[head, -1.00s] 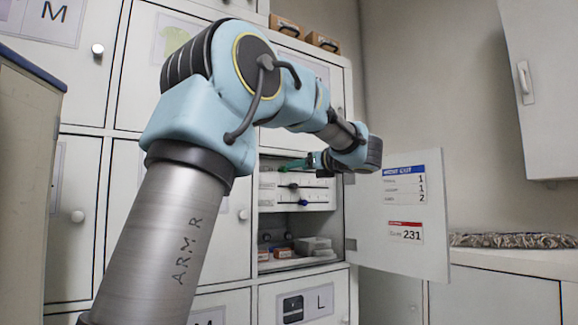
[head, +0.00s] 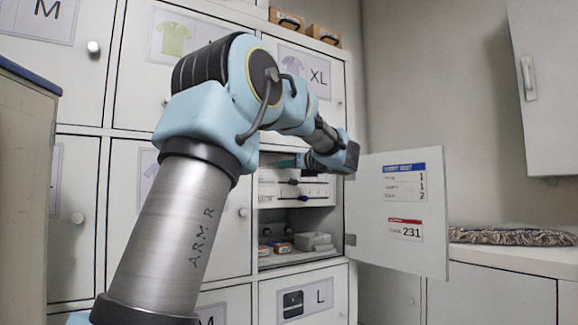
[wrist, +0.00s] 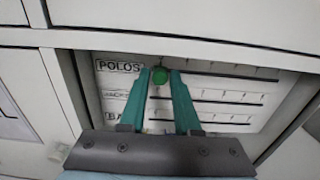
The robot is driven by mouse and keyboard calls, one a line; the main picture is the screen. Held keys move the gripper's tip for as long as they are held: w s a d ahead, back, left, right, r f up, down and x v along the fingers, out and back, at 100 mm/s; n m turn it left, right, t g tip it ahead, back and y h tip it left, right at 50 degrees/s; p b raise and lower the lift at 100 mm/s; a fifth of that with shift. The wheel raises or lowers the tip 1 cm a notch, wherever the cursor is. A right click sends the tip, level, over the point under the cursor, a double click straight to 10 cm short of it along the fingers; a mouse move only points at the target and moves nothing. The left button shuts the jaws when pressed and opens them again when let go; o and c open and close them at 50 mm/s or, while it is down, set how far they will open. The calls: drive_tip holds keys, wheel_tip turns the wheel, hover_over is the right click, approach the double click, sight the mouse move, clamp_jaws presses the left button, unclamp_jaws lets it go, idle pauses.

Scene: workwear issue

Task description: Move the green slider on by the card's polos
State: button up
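The green slider (wrist: 159,76) is a round knob on the top row of a white panel (wrist: 115,83), just right of the word POLOS. In the wrist view, my gripper's (wrist: 160,75) two teal fingers stand one on each side of the knob. The head view shows my gripper (head: 293,163) at the panel's top, the knob itself hidden there. The card (head: 404,182) on the open door has a blue heading and rows reading 1, 1, 2; its row names are too small to read.
Lower rows carry a black slider (head: 293,181) and a blue slider (head: 304,198). The open cabinet door (head: 370,215) stands right of the compartment. Small boxes (head: 315,241) lie on the shelf below. A cabinet frame edge (wrist: 200,48) runs close above the panel.

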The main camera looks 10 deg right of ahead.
clamp_jaws()
idle(1.0)
